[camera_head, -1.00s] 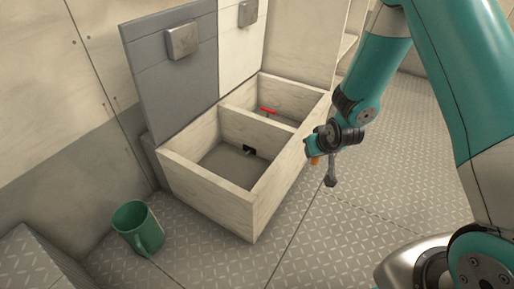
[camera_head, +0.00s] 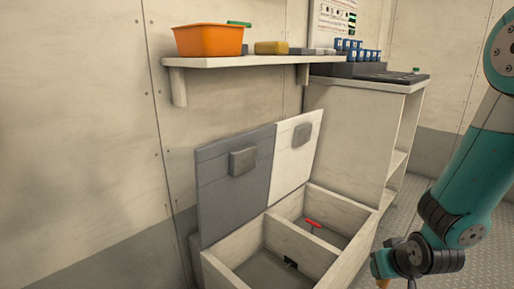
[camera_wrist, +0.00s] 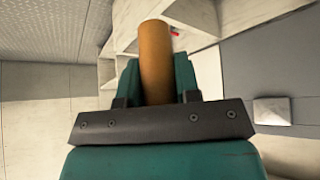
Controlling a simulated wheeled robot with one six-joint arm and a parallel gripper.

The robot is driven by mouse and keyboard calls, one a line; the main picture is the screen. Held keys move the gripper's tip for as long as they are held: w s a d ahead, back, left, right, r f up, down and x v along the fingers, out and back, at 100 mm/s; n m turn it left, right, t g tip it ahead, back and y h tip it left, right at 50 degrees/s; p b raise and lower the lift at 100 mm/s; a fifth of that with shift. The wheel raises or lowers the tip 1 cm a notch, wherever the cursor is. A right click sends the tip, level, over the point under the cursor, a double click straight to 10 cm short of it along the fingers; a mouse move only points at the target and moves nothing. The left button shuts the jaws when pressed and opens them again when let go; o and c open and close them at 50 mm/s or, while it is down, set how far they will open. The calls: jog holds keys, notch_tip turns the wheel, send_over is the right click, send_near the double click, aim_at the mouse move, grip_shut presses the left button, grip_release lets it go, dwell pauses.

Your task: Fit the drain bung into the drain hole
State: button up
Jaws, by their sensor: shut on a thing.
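My gripper (camera_wrist: 158,80) is shut on an orange-brown cylinder, which looks like the drain bung (camera_wrist: 155,42). In the wrist view it stands up between the teal fingers, and its lower part is hidden. In the head view the bung's orange end (camera_head: 382,284) shows at the bottom edge, right of the open locker box (camera_head: 357,262) and apart from it. The box has two compartments. A red handle (camera_head: 313,223) is in the far one, and a small black part (camera_head: 290,263) is on the divider in the near one. I cannot make out the drain hole.
A grey lid (camera_head: 235,180) and a white lid (camera_head: 295,155) stand open behind the box. A shelf (camera_head: 225,61) above holds an orange tub (camera_head: 209,40) and a yellow block (camera_head: 271,47). A cabinet (camera_head: 345,130) stands beyond; open floor (camera_head: 410,215) lies at right.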

notch_tip(320, 180, up, 28)
jog(key=s+p, duration=0.1)
jog(key=p, duration=3.5)
jog(key=shift+s+r, duration=0.15)
jog(key=shift+s, duration=0.25)
